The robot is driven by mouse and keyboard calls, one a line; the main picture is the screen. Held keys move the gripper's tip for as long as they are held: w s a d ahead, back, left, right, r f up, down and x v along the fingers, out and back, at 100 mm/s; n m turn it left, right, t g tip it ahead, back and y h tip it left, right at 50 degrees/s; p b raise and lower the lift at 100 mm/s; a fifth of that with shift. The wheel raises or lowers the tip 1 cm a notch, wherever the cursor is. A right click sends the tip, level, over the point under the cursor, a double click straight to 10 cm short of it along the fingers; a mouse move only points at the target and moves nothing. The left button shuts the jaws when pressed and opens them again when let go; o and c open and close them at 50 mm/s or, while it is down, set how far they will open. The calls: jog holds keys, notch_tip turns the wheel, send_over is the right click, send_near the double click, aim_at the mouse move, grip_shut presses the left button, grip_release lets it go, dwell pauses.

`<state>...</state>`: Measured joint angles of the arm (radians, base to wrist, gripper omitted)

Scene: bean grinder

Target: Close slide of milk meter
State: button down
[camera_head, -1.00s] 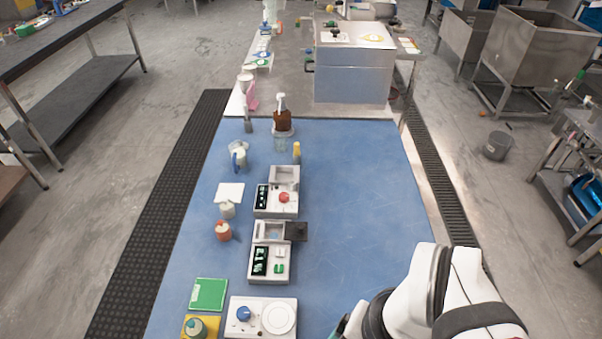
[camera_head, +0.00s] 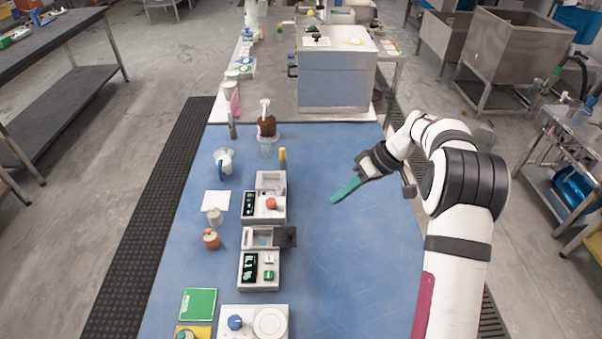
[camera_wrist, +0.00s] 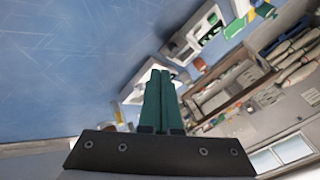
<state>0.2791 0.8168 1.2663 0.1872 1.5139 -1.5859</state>
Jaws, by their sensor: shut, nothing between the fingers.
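Two similar pale meters with black displays stand on the blue table in the head view. The far meter (camera_head: 264,214) has a red knob and no slide sticking out. I cannot read which one is the milk meter. My gripper (camera_head: 334,200), with green fingers, is shut and empty, to the right of the far meter and apart from both. The closed fingers also show in the wrist view (camera_wrist: 160,75); a pale device (camera_wrist: 205,28) lies beyond them, tilted.
A white scale (camera_head: 252,322) with a blue knob and a green box (camera_head: 198,304) are at the near edge. A small orange-red jar (camera_head: 211,239), a jug (camera_head: 223,161) and a brown bottle (camera_head: 266,125) stand left and behind. The table's right side is clear.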

jog(key=w+f, duration=0.1)
jog(key=f, duration=0.1)
jog(key=n, duration=0.1)
send_near(277, 232)
jog(key=d+f, duration=0.1)
jog(key=w+d+f, duration=0.1)
jog(key=d+f, duration=0.1)
jog(key=w+d+f, duration=0.1)
jog(key=shift+w+d+f, duration=0.2)
jog(key=shift+w+f, duration=0.05)
jog(key=shift+f, duration=0.05)
jog(key=shift+s+a+r, duration=0.1)
jog(key=shift+s+a, duration=0.25)
jog(key=shift+a, duration=0.2)
jog(key=shift+s+a, duration=0.4)
jog(key=shift+a, duration=0.15)
jog(key=shift+s+a, duration=0.35)
jog(key=shift+a, duration=0.15)
jog(key=a, duration=0.6)
jog(key=shift+a, duration=0.4)
jog(key=shift+a, duration=0.1)
